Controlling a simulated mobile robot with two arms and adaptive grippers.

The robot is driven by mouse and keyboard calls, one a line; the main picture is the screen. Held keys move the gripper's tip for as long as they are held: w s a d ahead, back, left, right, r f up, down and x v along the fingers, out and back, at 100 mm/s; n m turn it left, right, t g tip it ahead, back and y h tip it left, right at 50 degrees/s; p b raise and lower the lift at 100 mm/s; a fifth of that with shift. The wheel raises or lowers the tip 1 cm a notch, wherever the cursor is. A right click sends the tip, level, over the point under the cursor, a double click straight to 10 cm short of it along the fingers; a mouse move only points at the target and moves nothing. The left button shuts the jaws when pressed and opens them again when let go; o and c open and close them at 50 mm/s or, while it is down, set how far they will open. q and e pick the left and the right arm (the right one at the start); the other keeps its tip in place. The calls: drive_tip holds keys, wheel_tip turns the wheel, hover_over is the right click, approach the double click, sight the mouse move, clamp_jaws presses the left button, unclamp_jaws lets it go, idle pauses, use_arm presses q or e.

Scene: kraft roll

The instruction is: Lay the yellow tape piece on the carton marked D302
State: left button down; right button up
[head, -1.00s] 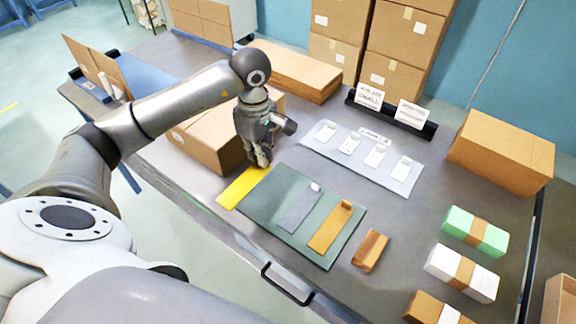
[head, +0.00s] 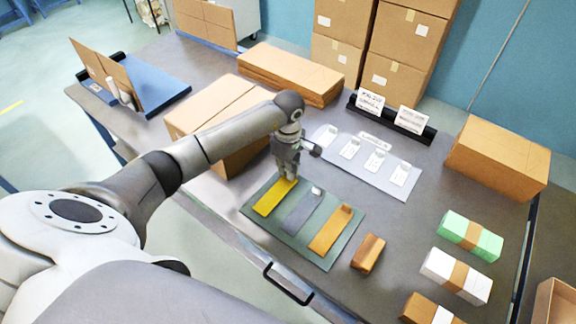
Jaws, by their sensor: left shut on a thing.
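The yellow tape piece (head: 272,198) is a flat strip over the left part of the green mat (head: 318,258). My left gripper (head: 290,177) is shut on its far end. I cannot tell whether the strip touches the mat or hangs just above it. A large brown carton (head: 215,98) stands behind and left of the mat, partly hidden by my left arm. Another closed carton (head: 500,155) stands at the right. No marking D302 can be read on either. My right gripper is not in view.
A grey strip (head: 302,212) and an orange strip (head: 330,230) lie on the mat. A pale board (head: 330,147) with white tags is behind it. A brown block (head: 368,254) and banded bundles (head: 470,235) stand right. Flat cardboard (head: 290,72) lies at the back.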

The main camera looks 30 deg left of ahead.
use_arm(q)
drive_tip(key=shift+f, duration=0.1)
drive_tip(key=c, duration=2.1)
unclamp_jaws()
drive_tip(key=shift+f, duration=0.1)
drive_tip(key=o, duration=0.5)
